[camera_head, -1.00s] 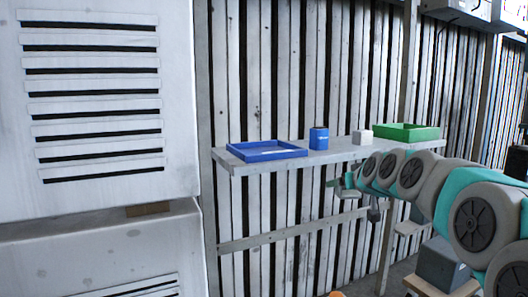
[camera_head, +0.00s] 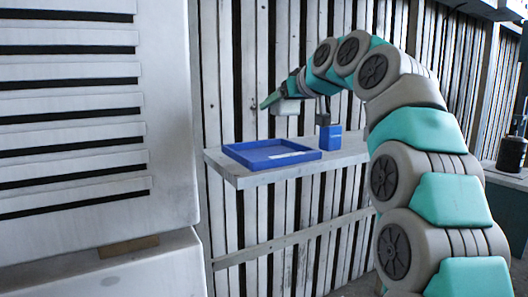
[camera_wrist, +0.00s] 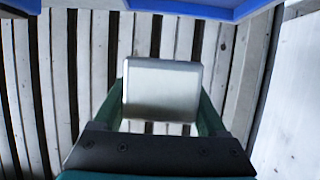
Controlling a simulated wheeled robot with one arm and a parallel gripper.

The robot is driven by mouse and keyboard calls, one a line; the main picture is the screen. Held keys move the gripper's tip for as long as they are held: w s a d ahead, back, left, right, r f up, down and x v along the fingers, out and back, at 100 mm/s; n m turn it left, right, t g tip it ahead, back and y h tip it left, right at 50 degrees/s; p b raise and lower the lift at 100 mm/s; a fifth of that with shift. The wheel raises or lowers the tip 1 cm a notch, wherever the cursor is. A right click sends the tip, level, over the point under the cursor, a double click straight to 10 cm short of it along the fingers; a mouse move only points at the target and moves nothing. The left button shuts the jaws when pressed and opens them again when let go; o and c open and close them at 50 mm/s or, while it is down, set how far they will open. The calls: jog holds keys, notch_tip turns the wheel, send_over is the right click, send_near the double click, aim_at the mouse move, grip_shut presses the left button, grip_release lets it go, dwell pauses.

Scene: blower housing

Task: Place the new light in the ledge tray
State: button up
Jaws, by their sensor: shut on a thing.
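The new light (camera_wrist: 161,88) looks like a small pale grey-white block with a rounded-edged face. My gripper (camera_wrist: 161,100) is shut on it, one green finger on each side. In the head view the light (camera_head: 288,106) hangs at my gripper (camera_head: 279,101), above and behind the right part of the ledge tray, apart from it. The ledge tray (camera_head: 231,153) is a shallow blue tray lying on the left end of the ledge, with only a pale label visible inside. A blue tray edge (camera_wrist: 185,6) crosses the top of the wrist view.
A blue container (camera_head: 330,139) stands on the grey ledge (camera_head: 243,180) just right of the tray. A slatted wall (camera_head: 232,100) is close behind. A large pale louvred cabinet (camera_head: 165,110) stands at the left. My arm hides the ledge's right end.

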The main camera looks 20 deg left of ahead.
aim_at(278, 153)
jog(key=shift+f+b, duration=0.3)
jog(key=shift+f, duration=4.65)
jog(key=shift+f, duration=0.1)
jog(key=o, duration=1.4)
jog(key=shift+c, duration=0.2)
